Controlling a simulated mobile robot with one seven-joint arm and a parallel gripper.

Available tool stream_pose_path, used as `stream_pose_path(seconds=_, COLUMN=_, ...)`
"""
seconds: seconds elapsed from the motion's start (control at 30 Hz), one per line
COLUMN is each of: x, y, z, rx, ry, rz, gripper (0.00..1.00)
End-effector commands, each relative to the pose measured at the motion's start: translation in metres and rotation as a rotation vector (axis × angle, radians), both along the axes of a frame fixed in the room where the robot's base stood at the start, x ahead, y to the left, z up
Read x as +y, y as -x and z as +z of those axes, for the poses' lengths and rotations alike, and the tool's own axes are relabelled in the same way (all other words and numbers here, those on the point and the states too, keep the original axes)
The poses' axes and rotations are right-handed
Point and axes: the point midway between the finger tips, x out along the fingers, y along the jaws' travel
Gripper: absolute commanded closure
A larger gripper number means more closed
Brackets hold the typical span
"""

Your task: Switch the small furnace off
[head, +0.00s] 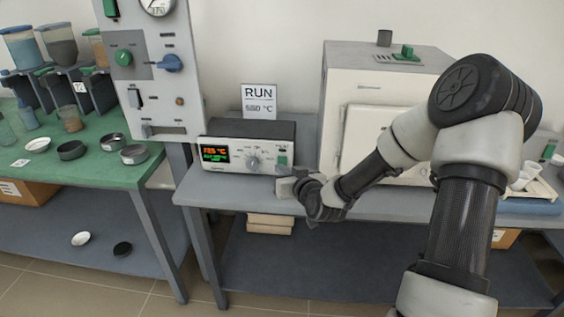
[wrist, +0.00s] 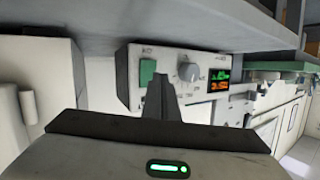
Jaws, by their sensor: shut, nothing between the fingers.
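A control box (head: 222,171) with a lit orange and green display (head: 215,154), a grey knob (head: 253,163) and a green rocker switch (head: 282,160) stands on the grey bench. A white furnace (head: 338,85) with a front door stands to its right, partly hidden by my arm. My gripper (head: 284,178) is shut and empty just in front of the switch. In the wrist view, the box appears upside down. The shut fingertips (wrist: 161,78) appear right beside the green switch (wrist: 147,72), below the knob (wrist: 188,71); I cannot tell whether they touch it.
A sign (head: 260,101) reading RUN 550 °C stands behind the box. A grey panel (head: 150,75) with knobs and a gauge rises at left, beside a green table (head: 100,170) with dishes. The bench edge (head: 235,200) runs close below my gripper.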

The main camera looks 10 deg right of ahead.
Motion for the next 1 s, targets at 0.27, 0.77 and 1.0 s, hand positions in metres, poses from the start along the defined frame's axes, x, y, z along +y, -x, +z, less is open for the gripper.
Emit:
stream_pose_path(seconds=0.27, x=0.001, y=0.002, z=0.0, rx=0.0, ry=0.0, rz=0.001, gripper=1.0)
stream_pose_path(seconds=0.77, x=0.015, y=0.045, z=-0.006, rx=0.0, ry=0.0, rz=0.0, gripper=1.0)
stream_pose_path(seconds=1.0, x=0.015, y=0.047, z=-0.006, rx=0.0, ry=0.0, rz=0.0, gripper=1.0)
